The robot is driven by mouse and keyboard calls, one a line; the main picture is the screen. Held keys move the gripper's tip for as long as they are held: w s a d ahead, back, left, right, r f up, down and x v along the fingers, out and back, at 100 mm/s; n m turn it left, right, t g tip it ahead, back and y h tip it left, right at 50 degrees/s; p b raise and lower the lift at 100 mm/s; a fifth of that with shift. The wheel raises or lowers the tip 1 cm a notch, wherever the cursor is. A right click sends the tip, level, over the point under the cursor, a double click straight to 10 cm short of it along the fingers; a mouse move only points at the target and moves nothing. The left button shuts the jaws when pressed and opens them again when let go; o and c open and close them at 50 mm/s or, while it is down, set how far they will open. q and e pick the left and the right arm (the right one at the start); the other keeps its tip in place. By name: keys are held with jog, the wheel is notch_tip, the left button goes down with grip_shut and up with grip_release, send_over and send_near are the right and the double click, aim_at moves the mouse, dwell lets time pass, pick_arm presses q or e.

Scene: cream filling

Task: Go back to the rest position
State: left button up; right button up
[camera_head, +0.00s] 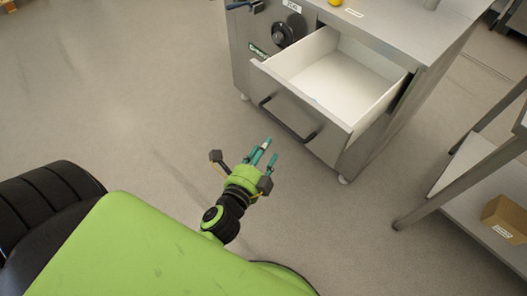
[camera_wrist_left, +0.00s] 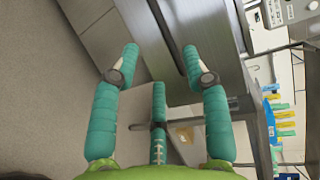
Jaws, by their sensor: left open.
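My left gripper (camera_head: 266,154) is in the middle of the head view, in front of an open drawer. Its teal fingers are spread, with nothing between them. They also show in the left wrist view (camera_wrist_left: 160,75), apart and empty. The drawer (camera_head: 337,126) is white inside, pulled out of a steel cabinet, and looks empty. Its dark bar handle (camera_head: 287,121) is a little beyond the fingertips, and the fingers look apart from it. My right gripper is in neither view.
The steel cabinet (camera_head: 249,50) has a black dial (camera_head: 283,36) and a yellow object (camera_head: 335,2) on top. A steel shelf table (camera_head: 470,185) with a cardboard box (camera_head: 505,217) stands at the right. The grey floor (camera_head: 130,90) at the left is clear.

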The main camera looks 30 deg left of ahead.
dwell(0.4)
pick_arm(q)
jog(key=s+d+f+n+g+h+p, duration=0.15)
jog(key=s+f+n+g, duration=0.3)
jog(key=f, duration=0.75)
jog(key=s+d+f+n+g+p, duration=0.1)
jog(key=s+f+n+g+p, duration=0.2)
jog(key=s+f, duration=0.55)
jog(key=s+a+f+n+g+p, duration=0.1)
jog(key=s+a+f+n+g, duration=0.2)
jog(key=s+f, duration=0.4)
jog(key=s+a+f+n+g+p, duration=0.2)
jog(key=s+f, duration=0.5)
jog(key=s, duration=0.5)
jog(key=a+n+g, duration=0.1)
jog(key=n+g, duration=0.1)
jog(key=n, duration=0.1)
jog(key=shift+s+y, duration=0.35)
jog(key=shift+s, duration=0.05)
